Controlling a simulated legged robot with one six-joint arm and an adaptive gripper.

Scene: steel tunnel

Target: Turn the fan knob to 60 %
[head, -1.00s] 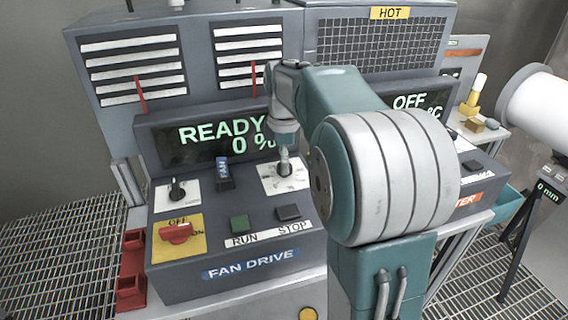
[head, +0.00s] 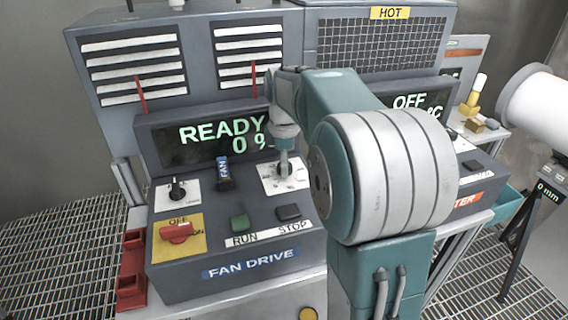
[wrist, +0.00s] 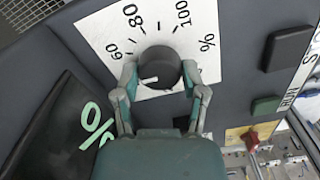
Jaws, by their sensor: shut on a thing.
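The fan knob (wrist: 160,66) is a dark round knob on a white dial plate (wrist: 100,30) with marks for 60, 80 and 100 %. Its white pointer line points left and slightly down in the wrist view, short of the 60 mark. My gripper (wrist: 158,76) is shut on the knob, one finger on each side. In the head view my gripper (head: 284,160) reaches down onto the dial plate (head: 270,181), and the knob is mostly hidden. The fan display (head: 200,140) reads READY and 0 %, its right end covered by my arm.
The FAN DRIVE panel also holds a red OFF/ON switch (head: 176,233), a small black selector (head: 177,190), a blue FAN lever (head: 224,173), a green RUN button (head: 239,221) and a dark STOP button (head: 288,212). The buttons lie just in front of the dial.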

